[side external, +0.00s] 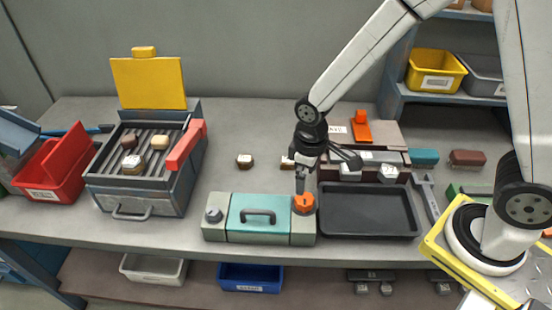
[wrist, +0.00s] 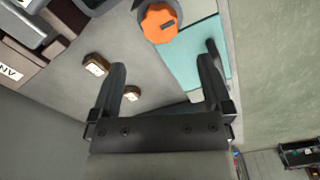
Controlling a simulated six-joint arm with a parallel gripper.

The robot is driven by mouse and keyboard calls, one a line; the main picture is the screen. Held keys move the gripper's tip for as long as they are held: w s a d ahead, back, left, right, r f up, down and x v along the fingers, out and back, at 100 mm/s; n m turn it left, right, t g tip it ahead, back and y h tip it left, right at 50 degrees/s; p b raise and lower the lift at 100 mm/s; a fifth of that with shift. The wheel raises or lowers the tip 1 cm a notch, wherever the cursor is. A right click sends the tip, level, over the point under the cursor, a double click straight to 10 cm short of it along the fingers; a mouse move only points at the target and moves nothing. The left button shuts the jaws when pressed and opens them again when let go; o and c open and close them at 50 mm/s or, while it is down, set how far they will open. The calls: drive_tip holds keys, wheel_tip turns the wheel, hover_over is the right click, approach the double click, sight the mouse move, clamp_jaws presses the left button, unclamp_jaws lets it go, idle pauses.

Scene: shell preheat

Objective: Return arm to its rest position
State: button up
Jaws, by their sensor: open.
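My gripper (side external: 325,168) hangs from the arm over the middle of the bench, just above and behind the orange knob (side external: 303,202). Its two fingers are spread with nothing between them, as the wrist view also shows (wrist: 160,90). The orange knob sits on the right end of a teal and grey box (side external: 258,217) with a dark handle; in the wrist view the knob (wrist: 160,23) lies beyond the fingertips. I cannot tell from these views whether a finger touches the knob.
A grill-like box (side external: 140,180) with a raised yellow lid (side external: 148,82) holds several small blocks at left, next to a red bin (side external: 52,170). A black tray (side external: 367,212) lies right of the teal box. Small blocks (side external: 244,160) lie behind it. Shelves with bins (side external: 436,70) stand back right.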

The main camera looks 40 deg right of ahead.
drive_tip(key=s+d+r+m+t, duration=0.2)
drive_tip(key=s+d+r+m, duration=0.2)
drive_tip(key=d, duration=0.4)
drive_tip(key=shift+s+d+r+m+t, duration=0.3)
drive_tip(key=shift+s+r, duration=0.35)
drive_tip(key=shift+s, duration=0.3)
